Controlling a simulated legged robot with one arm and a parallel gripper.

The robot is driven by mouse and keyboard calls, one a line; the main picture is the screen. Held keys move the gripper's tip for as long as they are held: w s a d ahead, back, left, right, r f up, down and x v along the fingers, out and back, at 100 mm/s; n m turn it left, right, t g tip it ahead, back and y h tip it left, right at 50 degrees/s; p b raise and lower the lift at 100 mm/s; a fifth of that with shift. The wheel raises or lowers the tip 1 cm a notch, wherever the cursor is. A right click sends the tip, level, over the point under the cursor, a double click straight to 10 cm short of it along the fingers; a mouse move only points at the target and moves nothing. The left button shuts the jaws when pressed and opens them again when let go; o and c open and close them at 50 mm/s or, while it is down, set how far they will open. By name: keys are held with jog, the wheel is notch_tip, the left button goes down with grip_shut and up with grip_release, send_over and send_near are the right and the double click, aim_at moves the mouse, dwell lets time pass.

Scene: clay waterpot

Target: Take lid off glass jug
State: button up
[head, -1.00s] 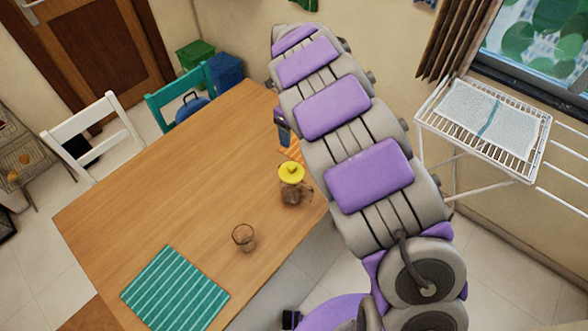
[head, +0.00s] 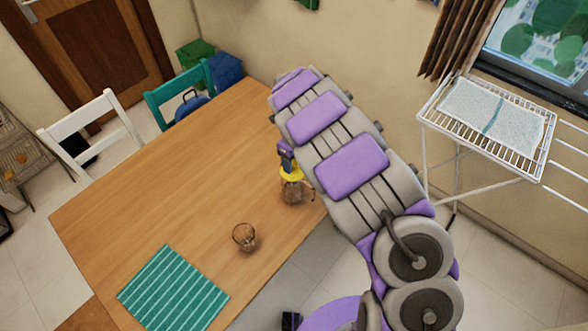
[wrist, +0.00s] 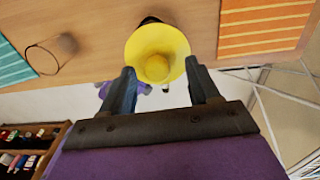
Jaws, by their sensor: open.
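The glass jug (head: 293,192) stands on the wooden table near its right edge, with dark contents. Its yellow lid (head: 291,173) sits on top, partly hidden by my gripper (head: 287,158) in the head view. In the wrist view the yellow lid (wrist: 157,54) with its round knob fills the space ahead of my gripper (wrist: 164,88). The fingers are open, one to each side of the knob in the picture. I cannot tell whether they touch the lid. The jug's body is mostly hidden under the lid in the wrist view.
A drinking glass (head: 245,237) stands on the table left of the jug. A teal striped mat (head: 173,292) lies at the near left, and an orange striped mat (wrist: 262,30) lies beside the jug. The table's middle (head: 180,180) is clear. A drying rack (head: 480,125) stands at right.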

jog(key=shift+a+f, duration=0.25)
jog(key=shift+f, duration=0.25)
jog(key=shift+a+f, duration=0.2)
jog(key=shift+f, duration=0.3)
jog(key=shift+d, duration=0.45)
jog(key=c, duration=0.4)
jog(key=shift+s+a, duration=0.1)
jog(key=shift+a, duration=0.15)
jog(key=c, duration=0.7)
